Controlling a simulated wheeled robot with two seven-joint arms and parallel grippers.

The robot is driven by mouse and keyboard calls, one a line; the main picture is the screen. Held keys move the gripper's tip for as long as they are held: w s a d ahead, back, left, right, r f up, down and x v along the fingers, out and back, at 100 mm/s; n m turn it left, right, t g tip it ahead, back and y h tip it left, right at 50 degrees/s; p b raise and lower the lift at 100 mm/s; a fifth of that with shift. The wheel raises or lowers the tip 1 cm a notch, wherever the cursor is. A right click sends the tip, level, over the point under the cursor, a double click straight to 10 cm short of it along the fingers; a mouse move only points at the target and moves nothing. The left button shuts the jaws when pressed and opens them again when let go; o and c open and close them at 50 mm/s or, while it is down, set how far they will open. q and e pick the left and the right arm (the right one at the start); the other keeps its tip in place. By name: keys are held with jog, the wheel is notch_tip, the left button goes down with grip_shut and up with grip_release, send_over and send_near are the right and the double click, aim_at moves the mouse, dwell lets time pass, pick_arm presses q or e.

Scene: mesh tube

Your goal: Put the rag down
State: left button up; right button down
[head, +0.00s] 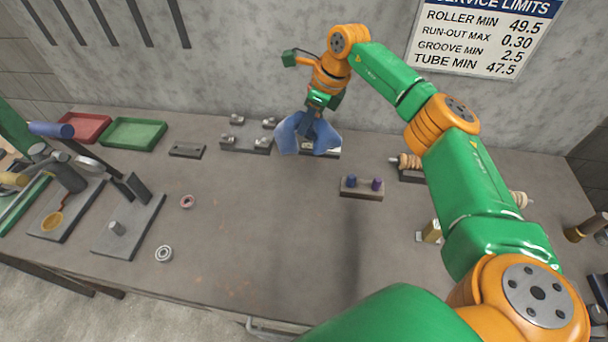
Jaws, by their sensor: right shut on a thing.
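A blue rag (291,137) hangs bunched from my right gripper (308,124) near the back of the workbench (270,220). The gripper is shut on the rag, and the cloth spreads to both sides below the fingers. The rag partly covers a small metal piece near the wall; whether its lower edge touches the bench or that piece, I cannot tell. My left gripper is not in view.
Left of the rag stands a dark fixture with several metal posts (247,143). Red (86,127) and green (134,134) trays sit at the back left. The bench's middle front is mostly clear.

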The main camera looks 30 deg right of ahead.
jog(key=b, duration=0.9)
send_near(288, 190)
notch_tip(288, 190, up, 4)
jog(key=w+d, duration=0.2)
jog(key=d, duration=0.1)
jog(key=shift+s+a+r, duration=0.1)
jog(key=shift+a+r, duration=0.1)
jog(key=shift+r, duration=0.05)
jog(key=d+f+m+t+h, duration=0.1)
jog(key=d+m+h, duration=0.2)
jog(key=d+m, duration=0.6)
jog(key=shift+m, duration=0.5)
jog(key=a+f, duration=0.2)
jog(key=f, duration=0.1)
jog(key=a+f, duration=0.3)
jog(key=shift+a+f, duration=0.1)
jog(key=shift+f, duration=0.05)
jog(key=a, duration=0.3)
jog(key=a+f, duration=0.1)
jog(key=a, duration=0.2)
jog(key=a+f, duration=0.1)
jog(key=a, duration=0.2)
jog(key=shift+s+f, duration=0.25)
jog(key=shift+s, duration=0.1)
